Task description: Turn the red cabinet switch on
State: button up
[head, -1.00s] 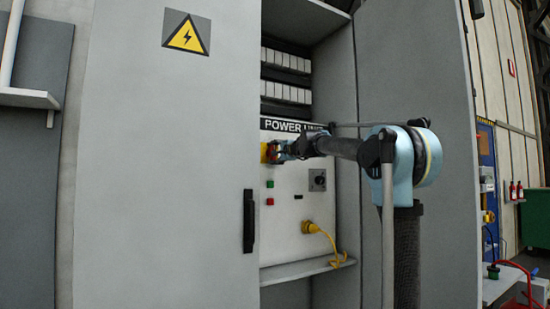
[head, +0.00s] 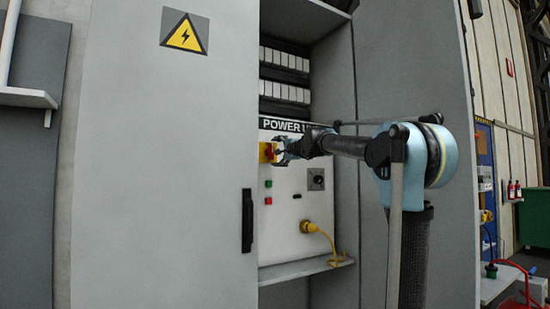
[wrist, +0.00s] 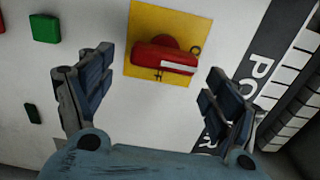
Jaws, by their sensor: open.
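The red switch (wrist: 163,56) sits on a yellow square plate (wrist: 143,18) on the white panel, ahead of my gripper in the wrist view. Its handle lies roughly across the picture, with a white stripe at its right. In the head view the switch's yellow plate (head: 265,153) shows partly at the panel's left edge. My gripper (wrist: 158,92) is open, with one finger on each side below the switch. The fingers appear apart from the handle. In the head view my gripper (head: 282,151) is close to the switch and partly hides it.
The grey cabinet door (head: 165,150) stands left of the opening, and a side wall encloses it at right. A red button (head: 268,201), a green button (wrist: 44,28), a black knob (head: 316,179) and a yellow plug (head: 309,227) are on the panel. A shelf (head: 305,272) juts out below.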

jog(key=v, duration=0.8)
jog(key=shift+d, duration=0.1)
jog(key=s+d+f+n+g+h, duration=0.1)
jog(key=s+f+n+g, duration=0.15)
jog(key=s+f, duration=0.65)
jog(key=s+d+f+n+g, duration=0.2)
jog(key=s+f+n, duration=0.3)
jog(key=f, duration=0.8)
jog(key=s+d+f+n+g+h, duration=0.1)
jog(key=s+f+n+g, duration=0.15)
jog(key=s+f, duration=0.7)
jog(key=s+d+f+g+h, duration=0.2)
jog(key=s+d+f, duration=0.3)
jog(key=f, duration=0.5)
jog(key=s+d+f+n+g+h, duration=0.1)
jog(key=s+d+f+g+h, duration=0.1)
jog(key=s+d+f, duration=0.4)
jog(key=s+d+f+g+h, duration=0.1)
jog(key=s+d+f+h, duration=0.3)
jog(key=s+f, duration=0.6)
notch_tip(320, 180, down, 6)
jog(key=shift+d+n+g, duration=0.3)
jog(key=shift+d+g, duration=0.1)
jog(key=shift+d, duration=0.45)
jog(key=shift+w, duration=0.1)
